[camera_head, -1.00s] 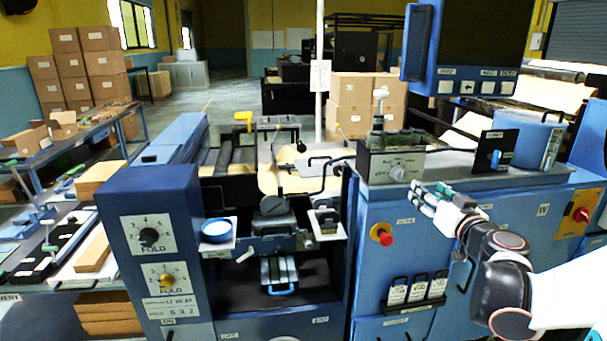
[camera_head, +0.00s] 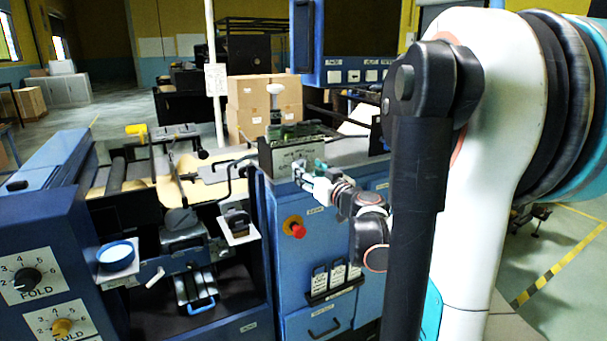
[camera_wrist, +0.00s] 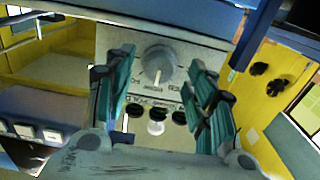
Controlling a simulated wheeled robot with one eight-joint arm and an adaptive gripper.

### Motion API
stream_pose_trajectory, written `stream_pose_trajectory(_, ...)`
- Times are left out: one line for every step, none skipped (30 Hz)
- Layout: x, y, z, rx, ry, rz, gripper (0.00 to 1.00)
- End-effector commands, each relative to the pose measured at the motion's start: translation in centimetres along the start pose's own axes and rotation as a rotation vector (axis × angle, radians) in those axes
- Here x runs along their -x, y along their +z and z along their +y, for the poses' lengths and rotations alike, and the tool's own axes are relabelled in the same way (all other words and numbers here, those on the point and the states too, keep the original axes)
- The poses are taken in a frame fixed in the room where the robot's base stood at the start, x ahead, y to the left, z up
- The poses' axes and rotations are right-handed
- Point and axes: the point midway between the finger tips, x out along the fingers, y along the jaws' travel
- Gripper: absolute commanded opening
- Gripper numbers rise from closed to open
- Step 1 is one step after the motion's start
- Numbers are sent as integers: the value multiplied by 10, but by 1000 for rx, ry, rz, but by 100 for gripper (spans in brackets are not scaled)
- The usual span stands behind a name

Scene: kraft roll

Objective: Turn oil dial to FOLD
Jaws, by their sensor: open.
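The oil dial (camera_wrist: 157,62) is a round grey knob on a pale plate, seen in the wrist view between my two teal-lined fingers. A white mark on it points down in the picture. Lettering around it is too blurred to read surely. My gripper (camera_wrist: 160,85) is open, with a finger on either side of the knob and gaps visible. In the head view my gripper (camera_head: 308,172) is in front of the grey box (camera_head: 283,158) on the blue machine, and the knob is mostly hidden behind it.
Two knobs on plates marked FOLD, one black (camera_head: 27,279) and one yellow (camera_head: 62,326), are on the blue cabinet at left. A red button (camera_head: 298,230) is below my gripper. A white-topped lever (camera_head: 275,90) stands behind the grey box. My arm covers the right side.

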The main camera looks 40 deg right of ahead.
Motion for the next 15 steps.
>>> stream_pose_trajectory(-6,1,0,0,0,0,50)
stream_pose_trajectory(-8,1,0,0,0,0,50)
stream_pose_trajectory(-12,1,0,0,0,0,50)
stream_pose_trajectory(-13,0,0,0,0,0,50)
stream_pose_trajectory(-15,0,0,0,0,0,50)
stream_pose_trajectory(-16,0,0,0,0,0,50)
stream_pose_trajectory(-17,0,0,0,0,0,50)
stream_pose_trajectory(-18,0,0,0,0,0,50)
stream_pose_trajectory(-18,0,0,0,0,0,50)
stream_pose_trajectory(-18,0,0,0,0,0,50)
stream_pose_trajectory(-18,0,0,0,0,0,50)
stream_pose_trajectory(-18,0,0,0,0,0,50)
stream_pose_trajectory(-18,0,0,0,0,0,50)
stream_pose_trajectory(-18,0,0,0,1,0,50)
stream_pose_trajectory(-18,0,0,0,1,0,50)
